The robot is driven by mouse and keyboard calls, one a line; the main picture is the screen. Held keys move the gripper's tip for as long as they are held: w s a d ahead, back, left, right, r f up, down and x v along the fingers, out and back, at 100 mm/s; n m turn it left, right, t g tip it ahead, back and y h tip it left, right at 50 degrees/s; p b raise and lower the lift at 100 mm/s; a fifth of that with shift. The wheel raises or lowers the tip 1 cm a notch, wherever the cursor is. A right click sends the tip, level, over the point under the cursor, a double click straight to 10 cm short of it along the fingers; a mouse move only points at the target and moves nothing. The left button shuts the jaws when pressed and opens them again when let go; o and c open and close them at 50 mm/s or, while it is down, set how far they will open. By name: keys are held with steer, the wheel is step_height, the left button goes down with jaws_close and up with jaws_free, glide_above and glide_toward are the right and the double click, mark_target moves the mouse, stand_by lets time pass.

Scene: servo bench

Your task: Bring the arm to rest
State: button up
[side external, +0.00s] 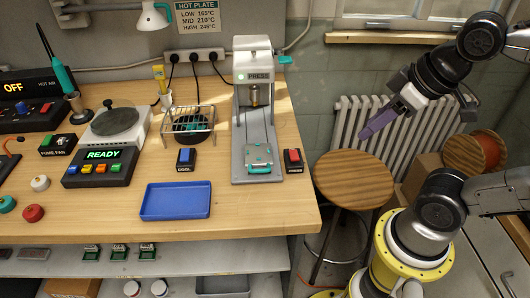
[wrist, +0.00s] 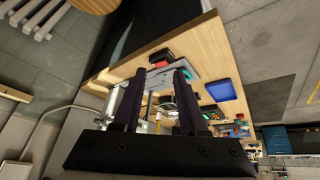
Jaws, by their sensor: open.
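My gripper (side external: 372,127) is at the right in the side external view, raised in the air beyond the bench's right end, above the round wooden stool. Its purple fingers point down and to the left. In the wrist view my gripper (wrist: 156,98) shows two dark fingers spread apart with nothing held between them. The wooden bench (side external: 110,219) lies to the left of my gripper, clear of it. In the wrist view the bench (wrist: 205,50) appears tilted, beyond the fingers.
A wooden stool (side external: 353,181) stands below my gripper, with a radiator (side external: 345,120) behind. The press (side external: 252,75) stands near the bench's right end, beside a red-button box (side external: 294,160). A blue tray (side external: 175,201) lies at the front. The hot plate (side external: 115,121) is farther left.

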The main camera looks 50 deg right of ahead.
steer(key=shift+s+a+f+m, duration=0.15)
steer(key=shift+a+f+m, duration=0.1)
steer(key=shift+f+m, duration=0.4)
